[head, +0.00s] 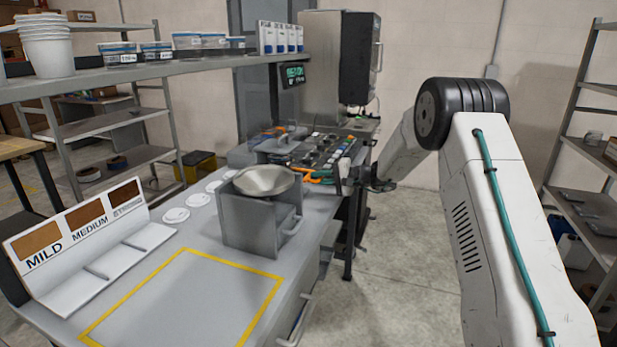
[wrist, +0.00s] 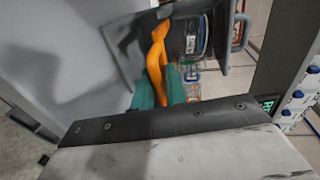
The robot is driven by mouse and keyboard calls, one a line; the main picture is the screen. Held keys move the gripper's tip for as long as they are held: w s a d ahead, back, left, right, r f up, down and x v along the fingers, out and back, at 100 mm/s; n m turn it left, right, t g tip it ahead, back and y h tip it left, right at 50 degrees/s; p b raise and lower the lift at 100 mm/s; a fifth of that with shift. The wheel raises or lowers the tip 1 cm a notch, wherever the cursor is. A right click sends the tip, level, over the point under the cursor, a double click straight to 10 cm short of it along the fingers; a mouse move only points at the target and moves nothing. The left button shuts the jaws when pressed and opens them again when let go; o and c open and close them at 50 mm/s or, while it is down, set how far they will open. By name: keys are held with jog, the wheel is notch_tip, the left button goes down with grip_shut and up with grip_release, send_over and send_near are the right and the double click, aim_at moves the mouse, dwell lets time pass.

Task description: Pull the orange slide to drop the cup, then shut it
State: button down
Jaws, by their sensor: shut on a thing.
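My gripper (wrist: 159,88) shows two teal fingers in the wrist view, closed around an orange piece that I take for the orange slide (wrist: 158,50). Where they touch is partly hidden. In the head view, my gripper (head: 321,181) is a small teal and orange patch behind the grey box, by the panel's near edge. A round container with a blue band (wrist: 195,38) shows beyond the orange piece in the wrist view. I cannot tell whether it is the cup.
A grey box with a metal bowl (head: 263,180) stands on the bench near my gripper. A control panel (head: 318,150) lies behind. A sign with MILD and MEDIUM (head: 90,235) stands at the left. The yellow-outlined bench area (head: 190,300) is clear. A shelf (head: 150,77) with tubs hangs above.

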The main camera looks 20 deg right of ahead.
jog(key=shift+s+d+f, duration=0.15)
jog(key=shift+s+f, duration=0.05)
jog(key=shift+f, duration=0.1)
jog(key=c, duration=1.6)
grip_release()
jog(key=shift+w, duration=0.1)
jog(key=shift+o, duration=0.2)
jog(key=shift+r, duration=0.1)
jog(key=shift+d, duration=0.1)
jog(key=v, duration=0.7)
jog(key=shift+s+d, duration=0.25)
jog(key=shift+s, duration=0.05)
